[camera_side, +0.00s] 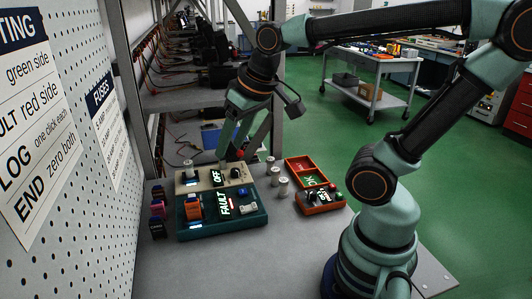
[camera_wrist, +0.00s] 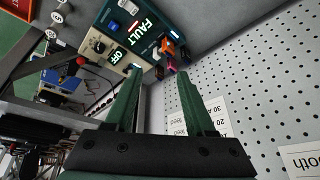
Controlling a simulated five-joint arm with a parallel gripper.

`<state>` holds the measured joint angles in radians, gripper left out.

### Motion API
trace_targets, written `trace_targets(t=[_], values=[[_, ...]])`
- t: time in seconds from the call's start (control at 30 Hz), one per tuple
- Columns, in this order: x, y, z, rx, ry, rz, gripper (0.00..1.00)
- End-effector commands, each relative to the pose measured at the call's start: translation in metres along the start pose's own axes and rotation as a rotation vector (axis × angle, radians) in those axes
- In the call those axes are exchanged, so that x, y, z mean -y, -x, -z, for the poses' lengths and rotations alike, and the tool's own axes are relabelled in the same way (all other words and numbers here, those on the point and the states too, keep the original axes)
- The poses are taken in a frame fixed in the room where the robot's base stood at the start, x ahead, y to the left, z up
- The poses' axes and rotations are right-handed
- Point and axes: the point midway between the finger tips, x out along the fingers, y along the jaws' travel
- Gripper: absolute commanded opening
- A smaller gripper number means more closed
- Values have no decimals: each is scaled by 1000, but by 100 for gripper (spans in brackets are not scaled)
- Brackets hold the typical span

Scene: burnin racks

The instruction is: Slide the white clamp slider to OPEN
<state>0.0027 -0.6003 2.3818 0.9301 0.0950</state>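A white slider-like part (camera_side: 248,207) sits at the right end of the teal unit (camera_side: 190,237), right of its lit FAULT display (camera_side: 224,203). I cannot read any OPEN mark by it. In the wrist view a white part (camera_wrist: 129,6) shows at the top edge, near the FAULT display (camera_wrist: 144,30), and is partly cut off. My gripper (camera_side: 231,156) points down above the back of the beige unit, behind the teal one. In the wrist view its two green fingers (camera_wrist: 160,75) stand apart with nothing between them.
The beige unit (camera_side: 205,185) carries an OFF display (camera_side: 216,177), a black knob (camera_side: 235,173) and a white post (camera_side: 188,167). Grey cylinders (camera_side: 283,186) and red trays (camera_side: 305,168) lie right. A pegboard (camera_side: 100,180) bounds the left; the front bench is clear.

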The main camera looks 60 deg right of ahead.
Motion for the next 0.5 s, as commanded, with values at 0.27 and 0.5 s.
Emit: trace_targets(t=[0.27, 0.5], values=[[2, -30, 50, 155, -243, -36, 55], [2, -77, 83, 278, -452, -95, 55]])
